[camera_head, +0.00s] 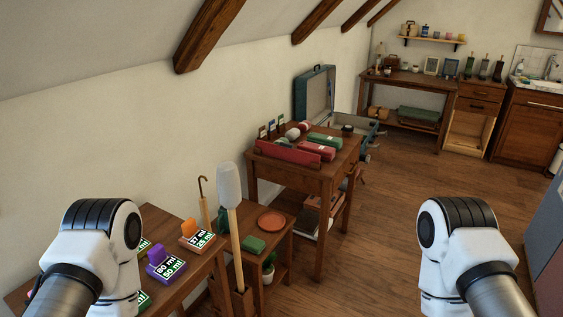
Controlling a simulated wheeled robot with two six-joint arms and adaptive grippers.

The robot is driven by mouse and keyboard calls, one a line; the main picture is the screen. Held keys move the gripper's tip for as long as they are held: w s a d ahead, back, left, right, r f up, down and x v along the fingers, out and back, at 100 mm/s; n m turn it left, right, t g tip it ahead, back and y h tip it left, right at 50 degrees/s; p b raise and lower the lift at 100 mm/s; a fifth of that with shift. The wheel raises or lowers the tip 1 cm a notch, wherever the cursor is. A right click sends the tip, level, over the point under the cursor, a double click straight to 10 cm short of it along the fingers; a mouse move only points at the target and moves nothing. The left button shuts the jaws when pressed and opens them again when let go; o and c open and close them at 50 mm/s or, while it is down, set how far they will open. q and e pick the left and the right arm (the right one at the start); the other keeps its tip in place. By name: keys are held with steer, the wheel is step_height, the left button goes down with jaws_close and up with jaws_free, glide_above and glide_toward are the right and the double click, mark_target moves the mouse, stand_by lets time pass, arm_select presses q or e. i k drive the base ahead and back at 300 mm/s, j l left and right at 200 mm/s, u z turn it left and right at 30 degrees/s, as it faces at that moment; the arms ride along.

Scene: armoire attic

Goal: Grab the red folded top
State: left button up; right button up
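A red folded cloth (316,151), which looks like the red folded top, lies on the wooden table (310,176) in the middle of the view. A similar green folded cloth (325,139) lies just behind it. A long red tray or box (287,153) sits on the table's left side, beside the red cloth. White and black joints of both my arms show at the lower left and lower right, far nearer than the table. Neither gripper shows in this view.
A nearer table at the lower left holds orange (190,228) and purple (161,257) labelled blocks. A low stand holds a red plate (271,221) and a green folded item (253,244). A long-handled pale tool (230,186) stands upright beside it. The wooden floor (385,235) to the right is clear.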

mark_target(327, 154)
steer(key=i+l+u, duration=0.1)
steer(key=l, duration=0.25)
steer(key=i+l+u, duration=0.1)
steer(key=l, duration=0.3)
steer(key=i+l+u, duration=0.1)
steer(key=l, duration=0.3)
steer(key=i+l+u, duration=0.1)
steer(key=l, duration=0.3)
steer(key=i+l+u, duration=0.15)
steer(key=l, duration=0.25)
